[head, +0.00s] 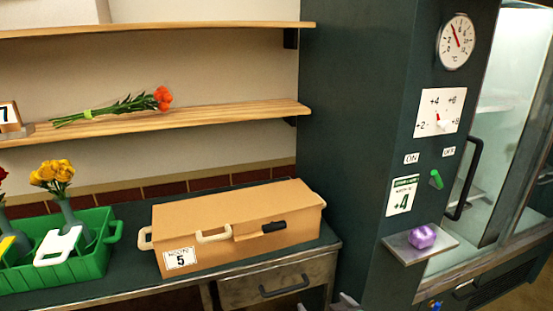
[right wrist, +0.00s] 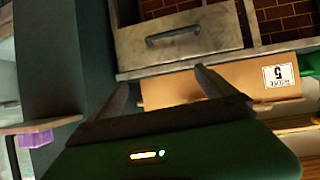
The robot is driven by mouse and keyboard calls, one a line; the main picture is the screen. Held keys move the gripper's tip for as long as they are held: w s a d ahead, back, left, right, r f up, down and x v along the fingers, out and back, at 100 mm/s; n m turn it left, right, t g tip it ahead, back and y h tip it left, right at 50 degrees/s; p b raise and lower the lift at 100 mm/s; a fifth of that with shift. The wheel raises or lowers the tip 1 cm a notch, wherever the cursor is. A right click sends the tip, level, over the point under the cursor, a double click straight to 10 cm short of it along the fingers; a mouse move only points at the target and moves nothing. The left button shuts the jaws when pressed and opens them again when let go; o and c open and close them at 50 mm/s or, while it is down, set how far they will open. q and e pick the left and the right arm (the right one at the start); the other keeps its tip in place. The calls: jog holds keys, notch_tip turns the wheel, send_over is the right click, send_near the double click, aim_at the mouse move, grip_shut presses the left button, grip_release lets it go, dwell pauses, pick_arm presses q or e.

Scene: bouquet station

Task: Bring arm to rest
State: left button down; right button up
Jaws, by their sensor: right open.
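My right gripper (head: 345,301) shows only as grey tips at the bottom edge of the head view, in front of the cabinet and right of the drawer. In the right wrist view my right gripper (right wrist: 161,77) has its two dark fingers spread apart with nothing between them. Beyond them, upside down, are the metal drawer (right wrist: 180,42) and the tan box (right wrist: 185,88) labelled 5. The same tan box (head: 240,232) sits closed on the dark counter in the head view. My left gripper is in neither view.
A green crate (head: 95,258) with vases of flowers stands left on the counter. A red bouquet (head: 125,104) lies on a wooden shelf. The dark cabinet carries a green lever (head: 436,179), a dial and a small ledge with a purple object (head: 422,236). The drawer (head: 270,287) appears closed.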

jog(key=s+d+f+m+g+h, duration=0.1)
jog(key=s+d+f+g, duration=0.15)
jog(key=s, duration=0.45)
jog(key=s+d+f+m+g+h, duration=0.15)
jog(key=s+g, duration=0.25)
jog(key=s, duration=0.4)
jog(key=s+d+f+m+g, duration=0.1)
jog(key=s+d+f+g, duration=0.2)
jog(key=s, duration=0.4)
jog(key=w+p+v, duration=0.3)
jog(key=p+v, duration=1.1)
jog(key=p, duration=0.1)
jog(key=shift+v, duration=0.8)
jog(key=shift+a+n, duration=0.15)
jog(key=shift+n, duration=0.1)
